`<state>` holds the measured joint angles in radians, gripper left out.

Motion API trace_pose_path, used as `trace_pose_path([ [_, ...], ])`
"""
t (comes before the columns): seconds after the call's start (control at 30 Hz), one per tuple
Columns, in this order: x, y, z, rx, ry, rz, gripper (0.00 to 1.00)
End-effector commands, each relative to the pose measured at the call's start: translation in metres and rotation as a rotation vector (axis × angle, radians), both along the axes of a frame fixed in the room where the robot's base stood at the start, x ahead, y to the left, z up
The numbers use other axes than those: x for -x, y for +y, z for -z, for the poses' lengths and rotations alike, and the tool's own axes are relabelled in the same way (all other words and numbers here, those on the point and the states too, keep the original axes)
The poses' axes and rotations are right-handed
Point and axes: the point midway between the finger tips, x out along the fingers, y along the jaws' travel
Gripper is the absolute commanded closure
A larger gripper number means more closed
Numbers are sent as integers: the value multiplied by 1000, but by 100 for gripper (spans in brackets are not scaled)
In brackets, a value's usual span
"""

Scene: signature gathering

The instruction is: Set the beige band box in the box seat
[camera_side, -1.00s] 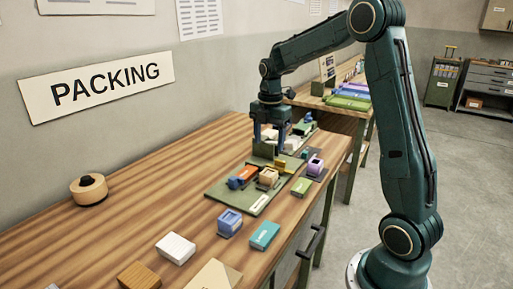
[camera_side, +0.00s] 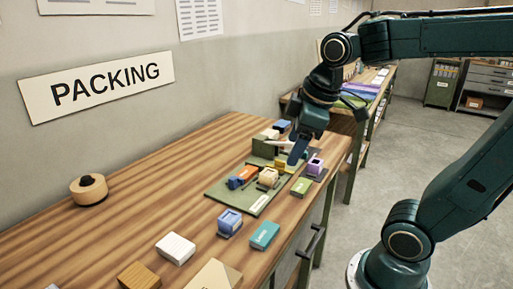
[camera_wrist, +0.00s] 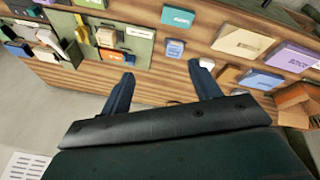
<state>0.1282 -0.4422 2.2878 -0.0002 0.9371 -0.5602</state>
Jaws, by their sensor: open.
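A small beige box (camera_side: 268,175) sits on the green board (camera_side: 222,190), close to an orange and blue piece (camera_side: 241,176). I take it for the beige band box. A beige box also shows in the wrist view (camera_wrist: 105,37) on the green board (camera_wrist: 139,47). I cannot make out the box seat for certain. My gripper (camera_side: 295,158) is in the air above the far right part of the board. In the wrist view my gripper (camera_wrist: 160,69) has its fingers wide apart with nothing between them.
A purple box (camera_side: 315,166) and a green box (camera_side: 301,187) lie right of the board. A blue box (camera_side: 230,222), a teal box (camera_side: 264,235) and a white block (camera_side: 176,248) stand nearer. A round wooden item (camera_side: 89,190) is at the left, with bare tabletop around it.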

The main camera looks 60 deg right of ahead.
Motion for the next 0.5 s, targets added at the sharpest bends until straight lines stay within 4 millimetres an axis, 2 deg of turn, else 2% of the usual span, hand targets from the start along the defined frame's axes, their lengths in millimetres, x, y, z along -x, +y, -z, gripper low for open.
trace_pose_path([
  [0.2, 41, 21, 5, -113, -88, 211, 38],
  [0.33, 57, 28, 10, -173, -123, 307, 38],
  [0.5, 67, 31, 14, -216, -142, 373, 38],
])
